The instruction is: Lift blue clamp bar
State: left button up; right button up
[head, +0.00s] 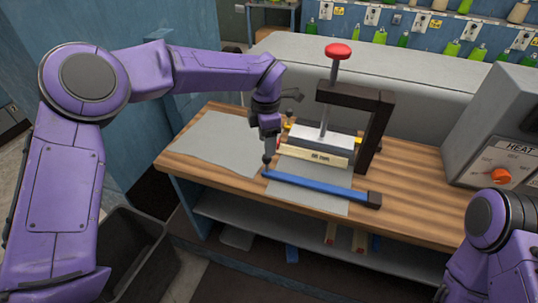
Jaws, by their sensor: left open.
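The blue clamp bar (315,185) lies along the front of the wooden bench, with a dark block at its right end. Its left end carries a small dark knob. My left gripper (267,158) points down right above that left end, and its fingers are small and partly hidden here. I cannot tell whether they touch the knob. My left gripper is open. Of my right arm only a part shows at the lower right, and its gripper is out of view.
A press with a red knob (338,51) and dark frame (378,125) stands behind the bar. Grey sheets (215,140) lie on the wooden bench (420,190). A grey heater box (500,130) stands at the right. A black bin (140,255) is on the floor at left.

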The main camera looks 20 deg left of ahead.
aim_at(267, 163)
pick_arm(q)
jog(key=f+p, duration=0.1)
jog(key=f, duration=0.8)
jog(key=shift+s+p, duration=0.2)
jog(key=shift+p, duration=0.15)
jog(key=shift+s, duration=0.1)
grip_shut()
